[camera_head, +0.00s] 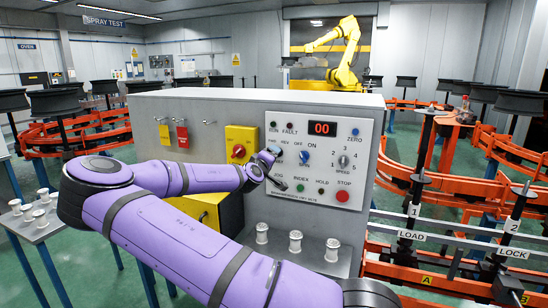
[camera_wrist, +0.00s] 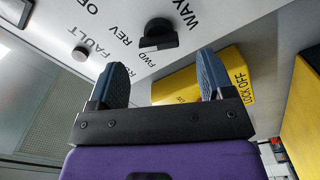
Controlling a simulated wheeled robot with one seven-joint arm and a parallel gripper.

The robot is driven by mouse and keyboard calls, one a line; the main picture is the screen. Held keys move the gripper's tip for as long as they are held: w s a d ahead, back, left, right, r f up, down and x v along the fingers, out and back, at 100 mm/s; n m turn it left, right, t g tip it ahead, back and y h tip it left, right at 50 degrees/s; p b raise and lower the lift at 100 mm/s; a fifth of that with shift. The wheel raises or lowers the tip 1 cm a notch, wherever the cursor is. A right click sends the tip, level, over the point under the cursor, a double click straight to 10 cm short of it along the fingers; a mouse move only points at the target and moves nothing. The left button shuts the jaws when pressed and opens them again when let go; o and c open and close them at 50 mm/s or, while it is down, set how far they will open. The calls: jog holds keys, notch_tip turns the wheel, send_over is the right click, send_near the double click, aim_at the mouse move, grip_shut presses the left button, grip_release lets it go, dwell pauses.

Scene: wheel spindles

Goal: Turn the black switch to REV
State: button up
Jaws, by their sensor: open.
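The black switch (camera_wrist: 158,34) is on the light control panel (camera_head: 350,120), with FWD, REV and OFF lettering close to it in the wrist view. Which label its handle points to I cannot tell. In the head view the switch (camera_head: 274,150) is small and partly covered by my gripper (camera_head: 275,170). In the wrist view my gripper (camera_wrist: 164,72) is open and empty. Its two dark blue fingers are spread wide, and the switch shows beyond their tips, roughly between them. I see no contact with it.
A blue knob (camera_head: 305,157) is right of my gripper, and a grey speed dial (camera_head: 343,160) further right. A red stop button (camera_head: 342,196) sits below. A yellow lockout box (camera_head: 240,145) with a red knob is close on the left. White spools (camera_head: 295,241) stand below the panel.

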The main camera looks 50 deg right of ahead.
jog(key=v, duration=0.6)
jog(key=shift+a, duration=0.1)
dwell(0.3)
jog(key=shift+s+f, duration=0.1)
